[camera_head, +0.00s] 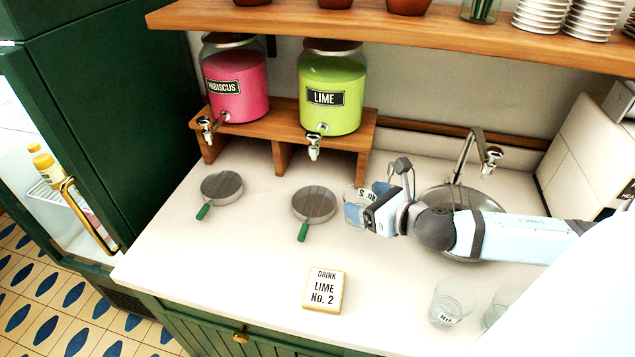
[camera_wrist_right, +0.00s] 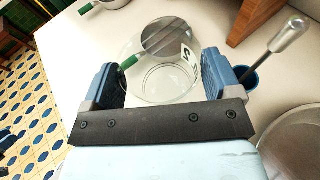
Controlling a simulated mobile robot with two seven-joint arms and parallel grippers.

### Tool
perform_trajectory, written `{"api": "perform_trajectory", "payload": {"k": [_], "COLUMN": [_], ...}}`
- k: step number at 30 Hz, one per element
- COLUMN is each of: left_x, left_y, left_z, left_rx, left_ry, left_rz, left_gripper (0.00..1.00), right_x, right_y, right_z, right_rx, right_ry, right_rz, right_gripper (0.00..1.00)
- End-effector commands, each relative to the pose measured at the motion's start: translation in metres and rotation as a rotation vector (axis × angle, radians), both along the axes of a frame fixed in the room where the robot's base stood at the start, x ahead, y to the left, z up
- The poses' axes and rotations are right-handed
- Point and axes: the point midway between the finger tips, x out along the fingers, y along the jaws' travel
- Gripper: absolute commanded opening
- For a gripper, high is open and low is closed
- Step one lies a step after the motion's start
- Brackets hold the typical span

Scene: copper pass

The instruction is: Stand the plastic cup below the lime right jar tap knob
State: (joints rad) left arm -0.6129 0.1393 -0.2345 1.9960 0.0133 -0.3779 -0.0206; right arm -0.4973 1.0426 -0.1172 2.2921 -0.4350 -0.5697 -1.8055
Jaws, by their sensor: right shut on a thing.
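The clear plastic cup (camera_head: 354,207) with a "No. 2" label is held upright, close to the counter; I cannot tell if it touches. My right gripper (camera_head: 368,212) is shut on it; in the right wrist view the cup (camera_wrist_right: 160,88) sits between the blue fingers (camera_wrist_right: 164,85). The lime jar (camera_head: 333,85) stands on a wooden riser, right of the pink hibiscus jar (camera_head: 236,88). Its tap (camera_head: 314,150) with its knob (camera_head: 322,128) hangs at the riser's front edge. The cup is right of and in front of this tap. My left gripper is not in view.
A round strainer-like disc (camera_head: 314,203) with a green handle lies before the lime tap, left of the cup; another (camera_head: 221,187) lies further left. A card (camera_head: 324,289) reads "Drink Lime No. 2". More clear cups (camera_head: 452,301) stand front right. A sink (camera_head: 462,198) is right.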

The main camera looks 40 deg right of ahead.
Motion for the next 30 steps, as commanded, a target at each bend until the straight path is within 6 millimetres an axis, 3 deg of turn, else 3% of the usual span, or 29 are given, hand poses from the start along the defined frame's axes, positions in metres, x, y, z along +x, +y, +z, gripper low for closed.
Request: {"api": "perform_trajectory", "payload": {"k": [21,25,30], "left_x": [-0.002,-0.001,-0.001], "left_y": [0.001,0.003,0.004], "left_z": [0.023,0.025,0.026], "left_rx": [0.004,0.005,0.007], "left_ry": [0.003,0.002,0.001], "left_rz": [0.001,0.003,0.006], "left_gripper": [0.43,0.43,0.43], "right_x": [0.132,0.146,0.15], "right_y": [0.015,0.017,0.018], "right_z": [0.003,0.001,-0.007], "right_rx": [0.004,0.003,0.004], "right_ry": [-0.002,0.0,0.002], "right_rz": [-0.002,-0.002,0.0], "right_gripper": [0.58,0.58,0.58]}}
